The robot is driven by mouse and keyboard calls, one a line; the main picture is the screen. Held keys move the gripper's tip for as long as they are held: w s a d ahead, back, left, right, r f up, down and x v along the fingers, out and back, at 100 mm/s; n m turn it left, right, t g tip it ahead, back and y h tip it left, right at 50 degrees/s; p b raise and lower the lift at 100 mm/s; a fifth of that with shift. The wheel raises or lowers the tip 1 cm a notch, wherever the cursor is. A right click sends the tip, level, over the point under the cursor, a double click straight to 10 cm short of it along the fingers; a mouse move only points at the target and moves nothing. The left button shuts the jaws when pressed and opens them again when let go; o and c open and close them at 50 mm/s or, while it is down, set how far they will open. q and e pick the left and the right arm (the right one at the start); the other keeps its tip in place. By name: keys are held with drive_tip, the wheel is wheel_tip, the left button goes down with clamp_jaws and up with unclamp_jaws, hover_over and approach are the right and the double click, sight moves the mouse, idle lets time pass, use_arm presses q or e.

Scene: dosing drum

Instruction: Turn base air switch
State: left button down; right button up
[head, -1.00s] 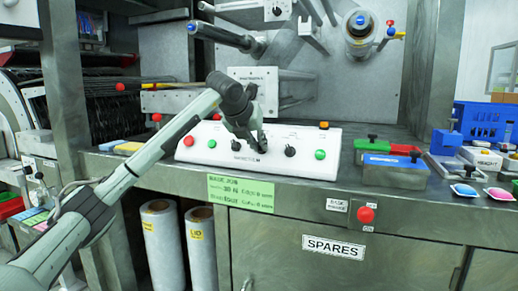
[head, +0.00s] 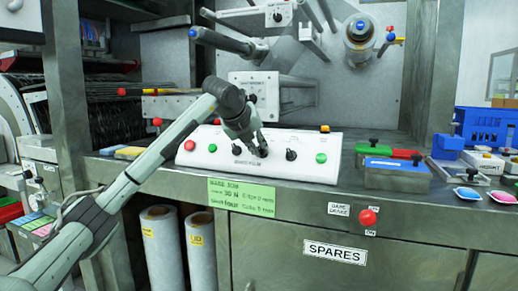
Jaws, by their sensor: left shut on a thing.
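A white control panel (head: 320,170) with a sloped face stands on the steel bench. It carries a red button (head: 189,145), green buttons (head: 321,158) and a dark rotary knob (head: 291,155). My left gripper (head: 260,150) reaches down to the middle of the panel, left of that knob. It is shut on a dark switch knob there, which its fingers mostly hide. The panel's small lettering is too blurred to read as the base air switch. My right gripper is not in view.
A red knob (head: 367,217) sits on the bench front, right of a green label (head: 241,197). A blue-topped box (head: 396,173) stands right of the panel. Pipes and a plate with a switch (head: 277,15) are behind. Bare bench lies between panel and box.

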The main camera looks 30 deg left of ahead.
use_arm(q)
drive_tip(key=shift+r, duration=0.1)
drive_tip(key=c, duration=1.6)
unclamp_jaws()
drive_tip(key=v, duration=1.2)
